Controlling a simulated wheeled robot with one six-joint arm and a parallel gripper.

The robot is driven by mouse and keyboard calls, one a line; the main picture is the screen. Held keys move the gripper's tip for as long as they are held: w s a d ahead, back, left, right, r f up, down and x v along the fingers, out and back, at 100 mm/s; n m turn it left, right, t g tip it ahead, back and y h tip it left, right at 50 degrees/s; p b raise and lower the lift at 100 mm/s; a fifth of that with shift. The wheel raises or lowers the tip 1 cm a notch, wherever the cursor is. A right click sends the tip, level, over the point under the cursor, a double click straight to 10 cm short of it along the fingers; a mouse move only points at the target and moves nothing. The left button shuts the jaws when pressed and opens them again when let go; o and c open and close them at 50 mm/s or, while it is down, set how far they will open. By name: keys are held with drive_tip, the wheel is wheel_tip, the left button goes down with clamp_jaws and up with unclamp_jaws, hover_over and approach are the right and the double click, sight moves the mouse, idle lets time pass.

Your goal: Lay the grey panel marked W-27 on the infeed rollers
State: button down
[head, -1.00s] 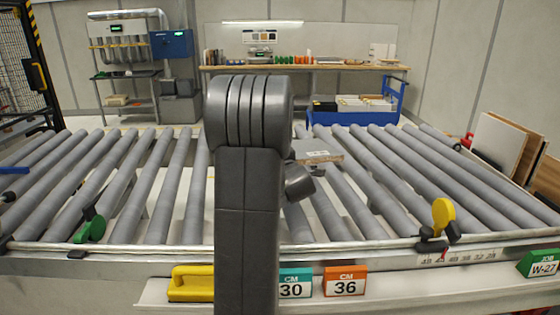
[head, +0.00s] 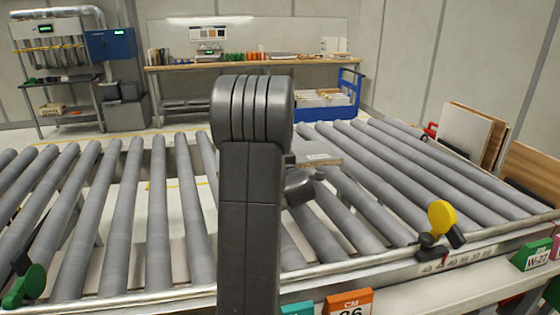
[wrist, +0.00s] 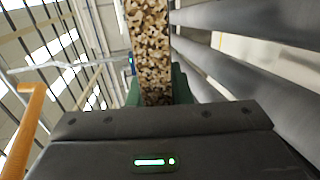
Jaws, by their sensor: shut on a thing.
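A small grey panel (head: 318,158) with a bare chipboard edge and a pale label shows just right of my arm in the head view. The label is too small to read. In the wrist view the panel's chipboard edge (wrist: 148,45) stands between the green fingers of my gripper (wrist: 157,92), which is shut on it. My arm hides part of the panel and most of the gripper in the head view. The panel appears over the grey infeed rollers (head: 375,205); I cannot tell whether it touches them.
A yellow-knobbed stop (head: 441,215) and a green-knobbed one (head: 25,285) stand along the front rail. A green W-27 job block (head: 532,258) and an orange CM 36 block (head: 349,303) sit in front. Boards (head: 475,135) lean at right; a blue cart (head: 328,105) stands behind.

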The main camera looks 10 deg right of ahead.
wheel_tip(320, 180, down, 8)
drive_tip(key=b, duration=0.7)
drive_tip(key=shift+f, duration=0.25)
drive_tip(key=c, duration=1.2)
unclamp_jaws()
drive_tip(key=shift+c, duration=0.2)
drive_tip(key=o, duration=0.3)
drive_tip(key=shift+f, duration=0.3)
drive_tip(key=o, duration=0.7)
drive_tip(key=shift+o, duration=0.2)
drive_tip(key=shift+r, duration=0.15)
